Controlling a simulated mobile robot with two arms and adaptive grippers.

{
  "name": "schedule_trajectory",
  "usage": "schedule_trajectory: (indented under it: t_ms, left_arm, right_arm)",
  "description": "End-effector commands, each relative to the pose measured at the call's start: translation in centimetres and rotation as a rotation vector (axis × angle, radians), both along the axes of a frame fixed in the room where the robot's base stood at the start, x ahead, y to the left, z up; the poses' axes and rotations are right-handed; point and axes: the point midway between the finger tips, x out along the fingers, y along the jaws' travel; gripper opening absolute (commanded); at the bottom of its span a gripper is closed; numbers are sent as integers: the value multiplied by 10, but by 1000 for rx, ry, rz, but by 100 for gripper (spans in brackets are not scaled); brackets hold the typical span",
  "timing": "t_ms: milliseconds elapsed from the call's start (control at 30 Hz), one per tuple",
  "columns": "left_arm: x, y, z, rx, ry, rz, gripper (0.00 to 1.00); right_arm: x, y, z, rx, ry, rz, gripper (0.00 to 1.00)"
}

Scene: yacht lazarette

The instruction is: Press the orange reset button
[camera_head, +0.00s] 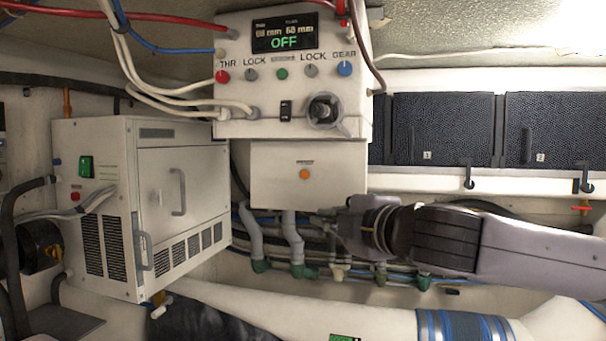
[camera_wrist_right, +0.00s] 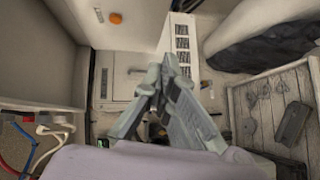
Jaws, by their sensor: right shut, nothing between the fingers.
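The orange reset button (camera_head: 305,174) is a small round knob on the front of a plain cream box (camera_head: 270,188), under the control panel. It also shows near the top of the right wrist view (camera_wrist_right: 115,18), left of the fingers. My right gripper (camera_head: 338,226) comes in from the right, below and to the right of the button, and is apart from it. In the right wrist view its fingers (camera_wrist_right: 161,78) meet at the tips with nothing between them. My left gripper is not in view.
The control panel (camera_head: 240,122) with a display reading OFF and several coloured knobs is above the box. A white cabinet (camera_head: 185,190) with handles stands at left. Pipes with green fittings (camera_head: 300,271) run below the box. Dark panels (camera_head: 445,128) line the right wall.

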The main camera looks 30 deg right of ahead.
Motion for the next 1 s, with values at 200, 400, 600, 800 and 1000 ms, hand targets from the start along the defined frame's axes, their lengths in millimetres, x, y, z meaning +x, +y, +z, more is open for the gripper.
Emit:
schedule_trajectory:
  t_ms: [200,400,600,800,1000]
  left_arm:
    - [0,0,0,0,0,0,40]
    - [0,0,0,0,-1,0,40]
    - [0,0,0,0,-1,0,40]
    - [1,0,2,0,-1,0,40]
    - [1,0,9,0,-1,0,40]
  right_arm:
    - [-20,19,58,-99,-72,16,0]
    - [-25,23,69,-118,-86,20,0]
    - [-24,23,68,-117,-86,20,0]
    - [-19,23,68,-116,-83,21,0]
    - [5,21,67,-116,-79,20,0]
